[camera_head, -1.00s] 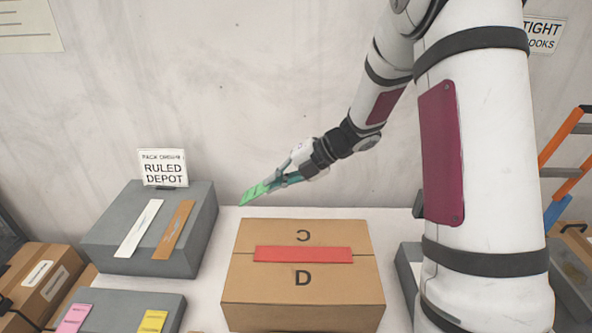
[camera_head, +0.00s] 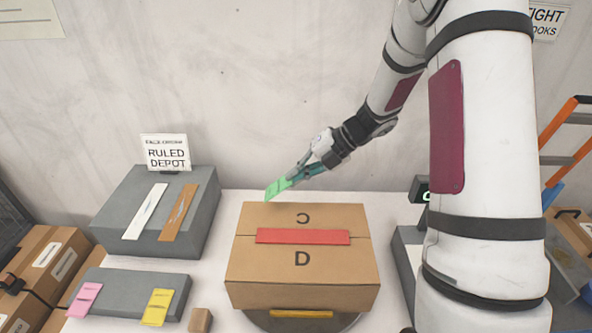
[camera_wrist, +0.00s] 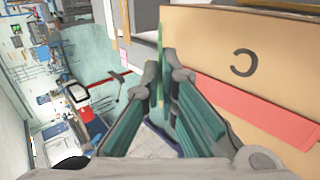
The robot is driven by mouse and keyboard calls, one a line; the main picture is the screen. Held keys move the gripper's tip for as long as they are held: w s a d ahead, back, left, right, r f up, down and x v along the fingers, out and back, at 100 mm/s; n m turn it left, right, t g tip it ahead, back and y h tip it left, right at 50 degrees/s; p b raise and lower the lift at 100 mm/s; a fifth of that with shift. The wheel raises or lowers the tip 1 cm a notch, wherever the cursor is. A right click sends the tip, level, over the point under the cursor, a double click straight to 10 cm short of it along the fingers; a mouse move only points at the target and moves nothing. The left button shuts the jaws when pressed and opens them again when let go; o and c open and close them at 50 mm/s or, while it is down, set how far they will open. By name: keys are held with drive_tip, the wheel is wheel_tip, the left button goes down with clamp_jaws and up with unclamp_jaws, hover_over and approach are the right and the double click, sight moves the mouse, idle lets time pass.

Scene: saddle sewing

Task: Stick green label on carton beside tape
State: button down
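The green label (camera_head: 277,187) is pinched between the fingertips of my gripper (camera_head: 292,179), held above the far left part of the carton's top. In the wrist view the label (camera_wrist: 160,65) shows edge-on between the two fingers (camera_wrist: 161,90). In the wrist view the tape (camera_wrist: 250,107) is to the right of my gripper. The label appears apart from the carton.
A grey block (camera_head: 125,215) at left bears a white strip, a brown strip and a "RULED DEPOT" sign (camera_head: 167,152). A lower grey block (camera_head: 125,292) carries a pink label (camera_head: 85,299) and a yellow label (camera_head: 157,307). A small wooden block (camera_head: 200,320) stands left of a round plate under the carton.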

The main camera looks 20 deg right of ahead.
drive_tip(key=shift+f, duration=3.15)
drive_tip(key=c, duration=1.7)
unclamp_jaws()
drive_tip(key=shift+o, duration=0.2)
drive_tip(key=o, duration=0.4)
drive_tip(key=shift+p+v, duration=0.95)
drive_tip(key=shift+v, duration=2.8)
